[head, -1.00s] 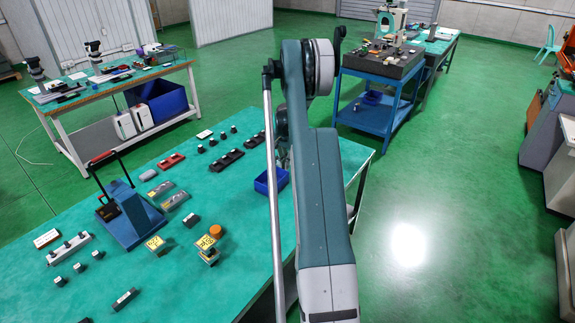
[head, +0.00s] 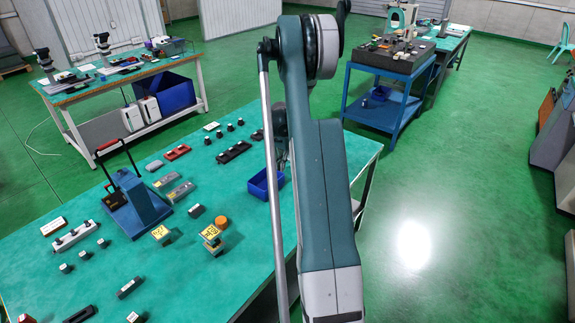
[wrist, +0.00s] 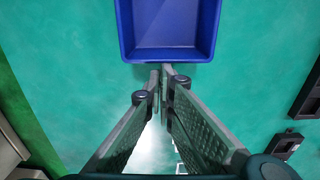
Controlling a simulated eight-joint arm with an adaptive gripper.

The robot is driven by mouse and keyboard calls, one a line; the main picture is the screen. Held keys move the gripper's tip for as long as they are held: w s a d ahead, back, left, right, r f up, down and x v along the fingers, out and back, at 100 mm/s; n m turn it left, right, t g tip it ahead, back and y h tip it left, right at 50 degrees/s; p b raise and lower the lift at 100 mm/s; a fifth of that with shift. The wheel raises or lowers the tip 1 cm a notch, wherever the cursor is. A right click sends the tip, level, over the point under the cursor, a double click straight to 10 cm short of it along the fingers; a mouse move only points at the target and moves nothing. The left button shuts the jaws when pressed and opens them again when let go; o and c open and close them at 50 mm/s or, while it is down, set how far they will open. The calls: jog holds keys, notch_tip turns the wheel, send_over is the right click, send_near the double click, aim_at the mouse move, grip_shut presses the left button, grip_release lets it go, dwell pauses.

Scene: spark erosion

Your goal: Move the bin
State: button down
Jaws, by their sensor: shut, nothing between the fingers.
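A small blue open bin (head: 261,187) stands on the green tabletop, near the right side of the near table. My arm hides its right part in the head view. In the wrist view, the bin (wrist: 170,52) is at the top centre, cut off by the frame, and its inside looks empty. My gripper (wrist: 162,70) is shut, with nothing between its fingers. The fingertips are at the bin's near wall in the wrist view; I cannot tell whether they touch it. In the head view my arm hides the fingertips.
A blue press with a lever (head: 135,205) and several small blocks cover the left and middle of the near table (head: 70,292). A larger blue bin (head: 177,92) is under the far-left bench. A blue cart (head: 391,118) stands behind. Green floor is open at right.

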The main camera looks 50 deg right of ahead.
jog(key=a+b, duration=0.2)
jog(key=a, duration=0.9)
jog(key=shift+a, duration=0.3)
jog(key=shift+d, duration=0.15)
jog(key=shift+d, duration=0.85)
jog(key=shift+d+b, duration=0.35)
jog(key=shift+d, duration=0.65)
notch_tip(320, 180, up, 10)
jog(key=p, duration=0.1)
jog(key=shift+a+r, duration=0.1)
